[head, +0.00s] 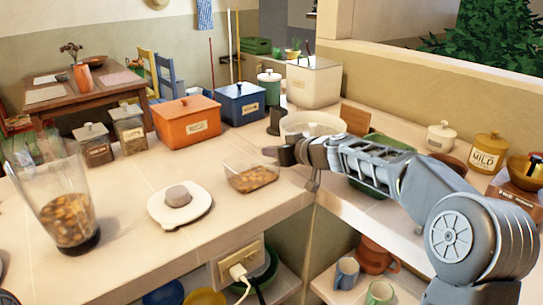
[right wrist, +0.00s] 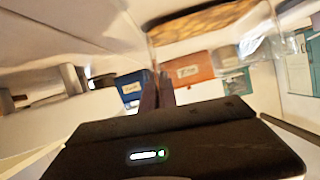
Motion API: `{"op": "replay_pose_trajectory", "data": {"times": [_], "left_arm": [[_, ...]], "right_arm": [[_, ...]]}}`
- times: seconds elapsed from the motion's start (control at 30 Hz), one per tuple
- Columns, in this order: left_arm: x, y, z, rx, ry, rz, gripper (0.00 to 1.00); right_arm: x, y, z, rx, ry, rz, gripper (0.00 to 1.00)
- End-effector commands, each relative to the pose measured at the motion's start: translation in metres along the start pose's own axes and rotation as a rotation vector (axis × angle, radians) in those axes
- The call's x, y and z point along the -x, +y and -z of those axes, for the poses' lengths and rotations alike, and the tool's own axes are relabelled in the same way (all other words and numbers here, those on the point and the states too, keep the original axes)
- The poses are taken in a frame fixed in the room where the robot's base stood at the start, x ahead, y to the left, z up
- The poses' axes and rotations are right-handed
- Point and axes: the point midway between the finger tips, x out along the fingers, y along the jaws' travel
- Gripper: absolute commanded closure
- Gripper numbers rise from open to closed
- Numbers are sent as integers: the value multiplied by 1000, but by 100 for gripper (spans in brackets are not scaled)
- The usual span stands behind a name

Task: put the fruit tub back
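The fruit tub (head: 252,179) is a clear, low container with brown fruit pieces, over the counter near its inner corner. My right gripper (head: 272,152) is at the tub's back right edge. In the right wrist view the two dark fingers (right wrist: 157,88) are close together at a corner of the tub (right wrist: 205,24), seemingly shut on its thin wall; the exact contact is hard to see. The tub looks about level; whether its base touches the counter is unclear. My left gripper is not in view.
A clear blender jug (head: 68,210) with fruit pieces stands at left, and its white lid (head: 180,204) lies left of the tub. Orange (head: 186,122) and blue (head: 240,103) boxes stand behind. A white pot (head: 312,124) is behind my gripper. The counter's front edge is close.

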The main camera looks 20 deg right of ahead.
Motion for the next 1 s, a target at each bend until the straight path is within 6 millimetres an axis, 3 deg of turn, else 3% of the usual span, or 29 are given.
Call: {"op": "replay_pose_trajectory", "data": {"times": [0.23,0.53,0.83,1.0], "left_arm": [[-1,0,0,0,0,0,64],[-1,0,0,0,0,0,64],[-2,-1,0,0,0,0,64],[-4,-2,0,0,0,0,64]], "right_arm": [[-2,0,-4,0,1,0,100],[-2,0,-4,0,1,0,76],[0,0,-3,0,1,0,76],[14,1,-3,1,2,-1,76]]}}
